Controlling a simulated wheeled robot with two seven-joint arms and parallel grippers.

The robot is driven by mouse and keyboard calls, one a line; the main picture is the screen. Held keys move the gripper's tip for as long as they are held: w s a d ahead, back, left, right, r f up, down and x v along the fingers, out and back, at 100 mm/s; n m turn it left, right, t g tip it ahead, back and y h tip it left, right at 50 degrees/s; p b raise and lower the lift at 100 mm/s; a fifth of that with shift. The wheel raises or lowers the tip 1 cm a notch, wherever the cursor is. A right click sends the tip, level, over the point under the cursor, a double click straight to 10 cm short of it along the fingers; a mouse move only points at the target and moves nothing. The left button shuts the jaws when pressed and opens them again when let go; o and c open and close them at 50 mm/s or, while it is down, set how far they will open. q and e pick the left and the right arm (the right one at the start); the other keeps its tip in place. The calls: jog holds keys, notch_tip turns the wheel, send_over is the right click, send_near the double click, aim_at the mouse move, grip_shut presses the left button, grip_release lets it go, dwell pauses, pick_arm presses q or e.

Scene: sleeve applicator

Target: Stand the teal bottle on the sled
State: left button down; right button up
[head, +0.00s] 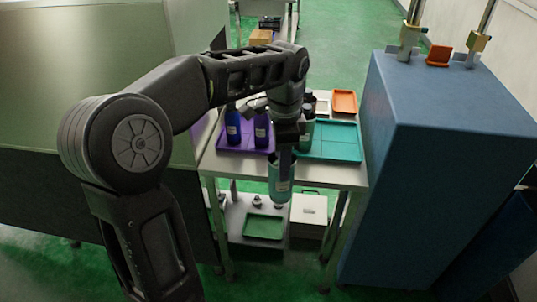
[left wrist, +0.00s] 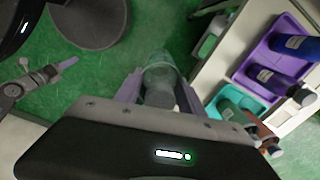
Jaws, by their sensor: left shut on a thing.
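My left gripper (head: 285,150) is shut on a teal bottle (head: 282,185), held in front of the table's near edge. In the left wrist view the teal bottle (left wrist: 160,72) sits between the two fingers (left wrist: 155,92). A small orange piece (head: 437,56) sits on top of the blue cabinet between two metal posts; it may be the sled, but I cannot tell for sure. It is well to the right of and behind my left gripper. My right gripper is not in view.
The table (head: 335,172) bears a purple tray (head: 232,149) with blue bottles, a teal tray (head: 340,145) with another teal bottle (head: 306,132), and an orange tray (head: 344,102). The blue cabinet (head: 440,150) stands at the right. A green tray (head: 263,227) and white box (head: 309,215) are below.

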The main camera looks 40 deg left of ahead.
pick_arm(q)
jog(key=w+d+f+n, duration=0.7)
jog(key=d+f+n, duration=0.2)
jog(key=d+f, duration=0.2)
jog(key=shift+d+f, duration=0.35)
jog(key=shift+d, duration=0.5)
jog(key=shift+w, duration=0.15)
